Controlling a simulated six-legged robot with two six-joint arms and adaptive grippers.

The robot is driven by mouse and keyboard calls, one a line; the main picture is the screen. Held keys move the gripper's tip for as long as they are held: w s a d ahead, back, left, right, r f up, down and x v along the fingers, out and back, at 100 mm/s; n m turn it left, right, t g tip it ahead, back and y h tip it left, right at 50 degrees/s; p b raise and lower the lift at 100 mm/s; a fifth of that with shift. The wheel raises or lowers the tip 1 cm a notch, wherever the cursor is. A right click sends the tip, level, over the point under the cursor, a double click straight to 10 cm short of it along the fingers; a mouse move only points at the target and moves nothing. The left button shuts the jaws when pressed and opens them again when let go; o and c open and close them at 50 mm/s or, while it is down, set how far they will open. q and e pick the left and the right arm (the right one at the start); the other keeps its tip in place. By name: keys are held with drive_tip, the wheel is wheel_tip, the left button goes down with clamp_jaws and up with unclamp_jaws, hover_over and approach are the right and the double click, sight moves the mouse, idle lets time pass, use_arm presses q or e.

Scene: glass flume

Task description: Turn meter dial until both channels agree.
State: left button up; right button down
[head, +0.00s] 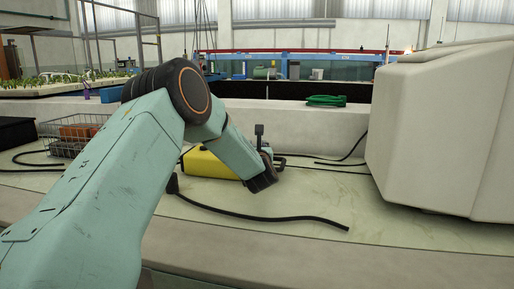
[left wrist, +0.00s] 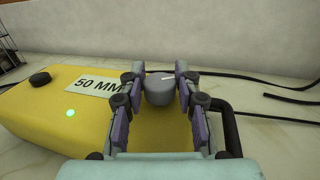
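The yellow meter (head: 206,163) sits on the pale bench, partly behind my left arm. In the left wrist view its yellow case (left wrist: 55,108) bears a "50 MM" label (left wrist: 99,85), a lit green spot (left wrist: 71,113) and a black knob (left wrist: 40,79). In the head view the left gripper (head: 267,161) is at the meter's right end, and the dial is hidden. My right gripper is not in view.
Black cables (head: 265,217) lie on the bench in front of and right of the meter. A wire basket (head: 68,133) with reddish-brown contents stands left. A large pale housing (head: 440,130) fills the right side.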

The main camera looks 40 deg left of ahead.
use_arm(q)
clamp_jaws()
drive_tip(key=shift+s+a+m+t+h+b, duration=0.1)
drive_tip(key=shift+a+m+t+h+b, duration=0.05)
drive_tip(key=shift+m+t+h+b, duration=0.95)
drive_tip(key=shift+m+h+b, duration=0.4)
drive_tip(key=shift+h+b, duration=0.1)
drive_tip(key=shift+h, duration=0.3)
drive_tip(key=shift+m+t+h, duration=0.8)
drive_tip(key=shift+m+h, duration=0.1)
drive_tip(key=shift+h, duration=0.4)
drive_tip(key=shift+m+h, duration=0.5)
drive_tip(key=shift+h, duration=0.2)
drive_tip(key=o, duration=0.5)
unclamp_jaws()
drive_tip(key=shift+o, duration=0.2)
